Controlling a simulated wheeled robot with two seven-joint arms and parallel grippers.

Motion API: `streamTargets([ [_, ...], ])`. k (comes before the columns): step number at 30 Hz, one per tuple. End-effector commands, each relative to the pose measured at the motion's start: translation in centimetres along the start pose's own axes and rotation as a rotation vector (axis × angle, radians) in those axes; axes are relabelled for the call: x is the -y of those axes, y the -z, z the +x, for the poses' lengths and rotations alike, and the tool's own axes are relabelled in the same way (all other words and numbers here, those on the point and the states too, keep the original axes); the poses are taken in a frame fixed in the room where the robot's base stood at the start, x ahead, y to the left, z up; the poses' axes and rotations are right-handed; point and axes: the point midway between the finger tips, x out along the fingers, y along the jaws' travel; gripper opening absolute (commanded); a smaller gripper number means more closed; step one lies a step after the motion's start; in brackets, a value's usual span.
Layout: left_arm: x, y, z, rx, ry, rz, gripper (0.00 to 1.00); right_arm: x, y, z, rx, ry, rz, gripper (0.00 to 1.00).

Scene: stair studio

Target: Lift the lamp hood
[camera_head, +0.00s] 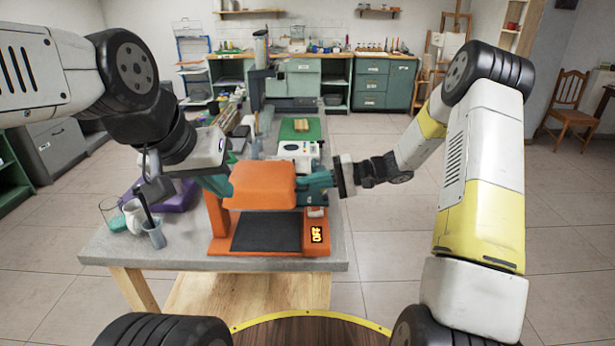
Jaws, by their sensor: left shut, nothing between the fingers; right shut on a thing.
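A gap shows between hood and pad. My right gripper (314,187) reaches in from the right and is shut on the hood's right side; the exact contact is partly hidden. My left gripper (222,184) is at the hood's left side, shut with nothing between its fingers. Whether it touches the hood I cannot tell.
The lamp stands at the front of a grey table (200,261). A white jug (134,217), a glass (112,212) and a grey cup with a dark tool (154,235) stand at left. A purple item (181,195), a white device (300,150) and a green mat (300,129) lie behind.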

Motion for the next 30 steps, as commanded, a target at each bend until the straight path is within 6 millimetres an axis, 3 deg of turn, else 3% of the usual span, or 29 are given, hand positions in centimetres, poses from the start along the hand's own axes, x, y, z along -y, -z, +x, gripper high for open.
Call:
streamTargets([
  [20, 0.0, 0.0, 0.0, 0.000, 0.000, 0.000, 0.00, 0.5, 0.1, -0.2, -0.002, -0.024, -0.001, 0.00],
  [26, 0.0, 0.0, 0.0, 0.000, 0.000, 0.000, 0.00, 2.7, 0.1, -0.7, -0.003, -0.109, -0.007, 0.00],
  [30, 0.0, 0.0, 0.0, 0.000, 0.000, 0.000, 0.00, 5.3, 0.1, -1.0, -0.003, -0.213, -0.011, 0.00],
])
